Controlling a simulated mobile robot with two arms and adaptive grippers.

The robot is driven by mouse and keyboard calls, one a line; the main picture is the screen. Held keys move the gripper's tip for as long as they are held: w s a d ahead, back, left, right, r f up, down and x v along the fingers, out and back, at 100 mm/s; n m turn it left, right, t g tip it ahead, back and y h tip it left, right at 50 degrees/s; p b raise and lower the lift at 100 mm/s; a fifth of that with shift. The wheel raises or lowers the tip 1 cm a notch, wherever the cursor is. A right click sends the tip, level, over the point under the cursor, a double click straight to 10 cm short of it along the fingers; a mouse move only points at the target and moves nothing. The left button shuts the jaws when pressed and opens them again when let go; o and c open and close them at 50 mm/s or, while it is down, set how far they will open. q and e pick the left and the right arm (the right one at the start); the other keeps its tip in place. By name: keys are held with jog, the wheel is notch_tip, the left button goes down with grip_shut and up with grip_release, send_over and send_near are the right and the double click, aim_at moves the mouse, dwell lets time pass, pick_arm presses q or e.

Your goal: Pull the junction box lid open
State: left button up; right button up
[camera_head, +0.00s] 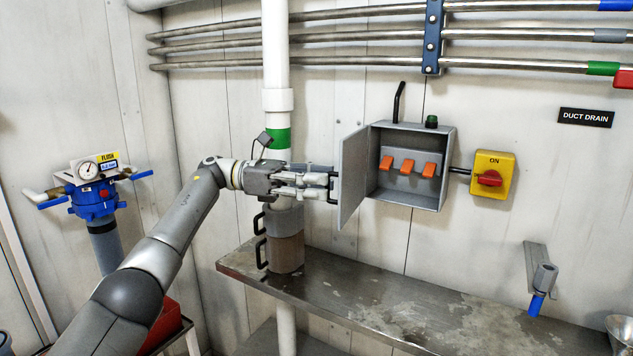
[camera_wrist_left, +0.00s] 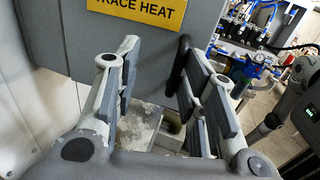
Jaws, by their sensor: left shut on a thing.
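The grey junction box (camera_head: 411,197) is on the wall with its lid (camera_head: 353,175) swung out to the left, so its inside with orange switches (camera_head: 407,166) shows. My left gripper (camera_head: 322,189) is at the lid's outer face, shut on the dark lid handle (camera_head: 333,182). In the left wrist view the handle (camera_wrist_left: 178,66) shows against the right finger of my left gripper (camera_wrist_left: 162,90). The lid (camera_wrist_left: 155,42) fills the top there, with a yellow TRACE HEAT label (camera_wrist_left: 145,8). My right gripper is in neither view.
A white vertical pipe (camera_head: 275,60) stands behind my left arm. A metal bench (camera_head: 400,302) runs below the box, with a brown-grey canister (camera_head: 286,250) on it. A yellow switch (camera_head: 491,163) with a red knob is right of the box. Blue flush valve gear (camera_head: 94,198) is at left.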

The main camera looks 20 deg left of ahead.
pick_arm(q)
jog(key=shift+w+a, duration=0.1)
jog(key=shift+a, duration=0.05)
jog(key=s+a, duration=0.1)
jog(key=a, duration=0.6)
jog(key=shift+a, duration=0.1)
dwell(0.6)
